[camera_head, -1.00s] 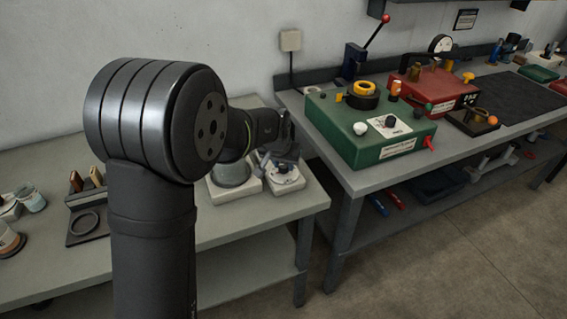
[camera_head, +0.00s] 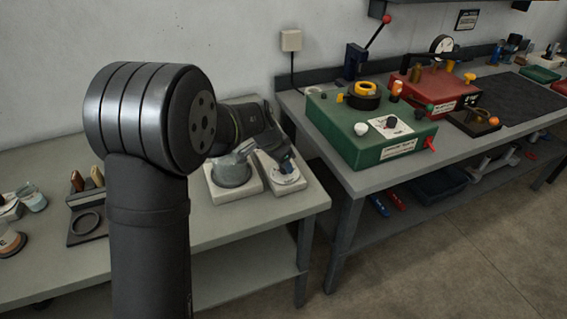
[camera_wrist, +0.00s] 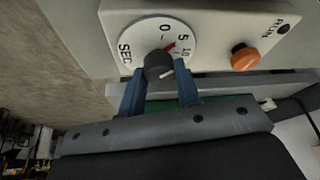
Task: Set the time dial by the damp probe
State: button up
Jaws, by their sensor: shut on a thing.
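The time dial is a round white face (camera_wrist: 152,40) marked 0, 5, 10 and SEC on a pale box, with a dark knob (camera_wrist: 158,66) at its centre. The knob carries a pale mark, and a short red mark shows on the face between the knob and the numbers. My gripper (camera_wrist: 160,82) has its blue fingers on either side of the knob, shut on it. In the head view my gripper (camera_head: 286,164) reaches down to the pale timer box (camera_head: 292,184) on the left bench. I cannot pick out the damp probe with certainty.
An orange button (camera_wrist: 245,58) marked RUN sits beside the dial. Next to the timer box, a grey pot (camera_head: 232,174) stands on a pale base. A green box (camera_head: 365,135) and a red box (camera_head: 435,92) stand on the right bench.

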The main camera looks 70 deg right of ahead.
dwell(0.4)
jog(key=o, duration=1)
jog(key=shift+c, duration=0.2)
jog(key=v, duration=1.7)
jog(key=shift+w+a, duration=0.15)
jog(key=shift+a, duration=0.05)
jog(key=shift+r, duration=0.1)
jog(key=x, duration=1.7)
jog(key=shift+d, duration=0.2)
